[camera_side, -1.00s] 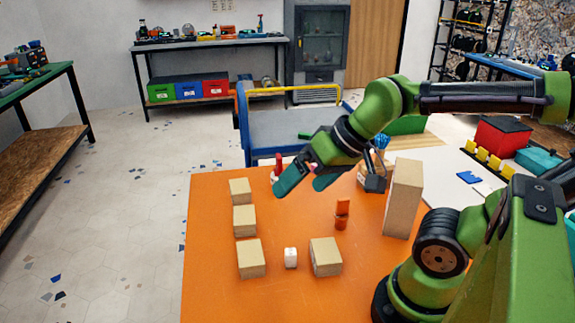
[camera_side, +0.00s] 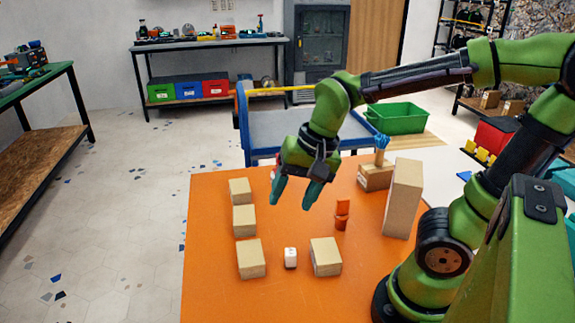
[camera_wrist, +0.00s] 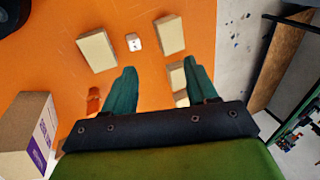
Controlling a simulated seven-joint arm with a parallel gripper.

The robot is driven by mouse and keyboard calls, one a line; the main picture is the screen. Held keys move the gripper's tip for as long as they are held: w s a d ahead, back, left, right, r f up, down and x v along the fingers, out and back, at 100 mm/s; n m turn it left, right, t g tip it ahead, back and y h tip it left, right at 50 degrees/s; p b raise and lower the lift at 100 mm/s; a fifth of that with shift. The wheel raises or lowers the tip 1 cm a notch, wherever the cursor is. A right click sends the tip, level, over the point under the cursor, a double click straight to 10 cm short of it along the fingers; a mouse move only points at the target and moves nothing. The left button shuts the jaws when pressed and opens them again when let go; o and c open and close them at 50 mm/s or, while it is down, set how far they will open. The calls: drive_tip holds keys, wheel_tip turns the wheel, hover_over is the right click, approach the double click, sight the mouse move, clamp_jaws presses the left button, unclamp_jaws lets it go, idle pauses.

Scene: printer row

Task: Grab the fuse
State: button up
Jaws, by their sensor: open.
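My gripper (camera_side: 292,204) is open and empty above the orange table, fingers pointing down; its two teal fingers also show in the wrist view (camera_wrist: 160,70). A small white block (camera_side: 290,258) with dark marks stands near the table's front, between two cardboard boxes; it also shows in the wrist view (camera_wrist: 134,42), ahead of the fingertips. A small orange-red piece (camera_side: 342,212) stands to the right of my gripper and shows in the wrist view (camera_wrist: 93,102), left of the fingers. I cannot tell for sure which of these two is the fuse. My gripper touches neither.
Cardboard boxes flank the white block at left (camera_side: 251,259) and right (camera_side: 326,257). Two more, (camera_side: 244,221) and (camera_side: 240,191), line the left side. A tall box (camera_side: 403,198) stands at right, near a small carton (camera_side: 375,178). The table (camera_side: 290,300) is clear in front.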

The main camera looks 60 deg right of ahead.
sight(291, 251)
drive_tip(key=f+m+g, duration=0.1)
drive_tip(key=f+m, duration=0.3)
drive_tip(key=m, duration=0.2)
drive_tip(key=w+d+f+m+g+h, duration=0.1)
drive_tip(key=f+m, duration=0.4)
drive_tip(key=m, duration=0.1)
drive_tip(key=d+f+m+g, duration=0.1)
drive_tip(key=f+m, duration=0.3)
drive_tip(key=m, duration=0.3)
drive_tip(key=shift+w+d+f+h, duration=0.2)
drive_tip(key=shift+w+f+h, duration=0.05)
drive_tip(key=shift+h, duration=0.15)
drive_tip(key=shift+w+f, duration=0.15)
drive_tip(key=shift+f, duration=1.25)
drive_tip(key=shift+w+f, duration=0.1)
drive_tip(key=shift+f, duration=1.25)
drive_tip(key=c, duration=1)
drive_tip(key=shift+r, duration=0.1)
drive_tip(key=shift+c, duration=0.2)
